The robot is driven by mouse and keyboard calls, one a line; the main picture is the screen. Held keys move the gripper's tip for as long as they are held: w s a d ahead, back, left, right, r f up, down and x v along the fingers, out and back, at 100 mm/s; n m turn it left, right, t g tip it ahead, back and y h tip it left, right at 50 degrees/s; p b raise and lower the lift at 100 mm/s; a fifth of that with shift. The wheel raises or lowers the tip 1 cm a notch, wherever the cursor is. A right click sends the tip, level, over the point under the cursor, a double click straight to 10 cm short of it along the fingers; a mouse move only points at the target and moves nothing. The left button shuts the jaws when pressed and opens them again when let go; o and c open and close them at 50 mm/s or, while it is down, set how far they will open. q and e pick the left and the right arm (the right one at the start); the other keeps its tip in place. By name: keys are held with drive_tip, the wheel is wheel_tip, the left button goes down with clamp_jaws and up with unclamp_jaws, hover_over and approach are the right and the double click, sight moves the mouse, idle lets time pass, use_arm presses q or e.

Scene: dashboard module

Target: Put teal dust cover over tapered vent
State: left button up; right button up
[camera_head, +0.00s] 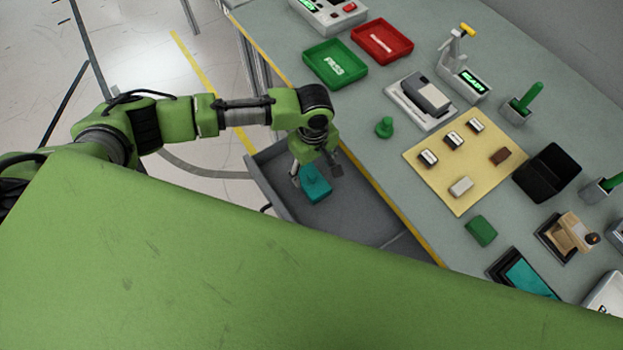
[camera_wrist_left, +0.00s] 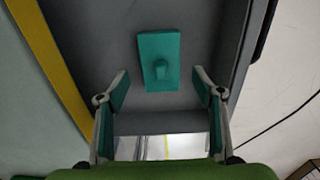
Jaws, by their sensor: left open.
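The teal dust cover (camera_head: 316,186) is a flat rectangular piece lying in an open grey drawer (camera_head: 352,212) at the table's front edge. The left wrist view shows the cover (camera_wrist_left: 150,48) with a small raised knob on top. My left gripper (camera_head: 318,172) points down over the cover. Its two fingers (camera_wrist_left: 160,78) are apart, one on each side of the knob end, and nothing is between them that I can see gripped. I cannot tell for sure which item is the tapered vent. A grey block (camera_head: 428,95) sits on a white base on the table. My right gripper is not in view.
The table holds a green tray (camera_head: 335,64), a red tray (camera_head: 382,42), a green knob (camera_head: 384,127), a tan mat (camera_head: 425,180) with small blocks, a black box (camera_head: 547,172) and a green block (camera_head: 480,230). The drawer walls surround the cover.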

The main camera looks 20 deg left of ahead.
sight(311, 176)
use_arm(q)
drive_tip(key=shift+w+a+f+p, duration=0.15)
drive_tip(key=shift+f+p, duration=0.4)
drive_tip(key=shift+f, duration=2)
drive_tip(key=shift+a, duration=0.1)
drive_tip(key=c, duration=1)
drive_tip(key=shift+c, duration=0.2)
